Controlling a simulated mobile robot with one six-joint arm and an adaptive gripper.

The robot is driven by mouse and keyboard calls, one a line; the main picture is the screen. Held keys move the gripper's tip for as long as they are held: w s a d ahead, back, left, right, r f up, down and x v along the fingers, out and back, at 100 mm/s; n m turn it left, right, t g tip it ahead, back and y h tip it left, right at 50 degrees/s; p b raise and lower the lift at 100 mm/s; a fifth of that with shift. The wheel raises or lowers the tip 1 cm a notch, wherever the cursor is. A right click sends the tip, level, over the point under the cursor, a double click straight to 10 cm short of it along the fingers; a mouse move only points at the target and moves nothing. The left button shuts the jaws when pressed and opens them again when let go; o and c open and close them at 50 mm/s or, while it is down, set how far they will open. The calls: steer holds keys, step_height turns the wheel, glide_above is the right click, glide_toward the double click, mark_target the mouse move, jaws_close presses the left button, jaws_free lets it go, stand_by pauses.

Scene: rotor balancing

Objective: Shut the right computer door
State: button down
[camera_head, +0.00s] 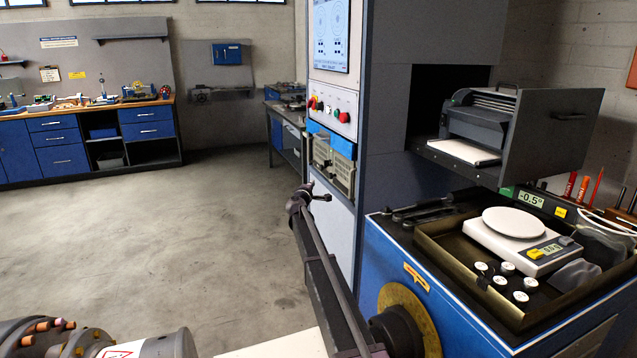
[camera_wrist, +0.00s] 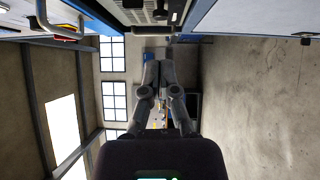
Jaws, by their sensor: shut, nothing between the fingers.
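A beige computer (camera_head: 334,172) sits in the front of the tall cabinet, below the control panel. A blue panel (camera_head: 332,138) shows directly above it. I cannot clearly tell the right computer door apart from this panel. In the wrist view, the computer's grille (camera_wrist: 128,10) is at the top edge, with a blue surface (camera_wrist: 95,14) to its left. My gripper (camera_wrist: 160,66) is in the wrist view, its fingers shut and empty. It is beside the cabinet front, apart from the computer in the picture.
The cabinet's control panel (camera_head: 333,105) has protruding buttons. A grey printer drawer (camera_head: 555,135) stands open on the right. A balancing machine with a brass-coloured disc (camera_head: 405,310) fills the lower right. Open floor (camera_head: 200,240) lies left of the cabinet.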

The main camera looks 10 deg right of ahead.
steer(key=shift+w+a+v, duration=0.1)
steer(key=shift+a+v, duration=0.1)
steer(key=shift+v, duration=1.2)
steer(key=shift+w+a+v, duration=0.1)
steer(key=shift+a+v, duration=0.1)
steer(key=shift+v, duration=1.15)
step_height(320, 180, up, 34)
steer(key=s+p, duration=0.1)
steer(key=p, duration=3.2)
steer(key=shift+s+p, duration=0.2)
steer(key=shift+p, duration=0.2)
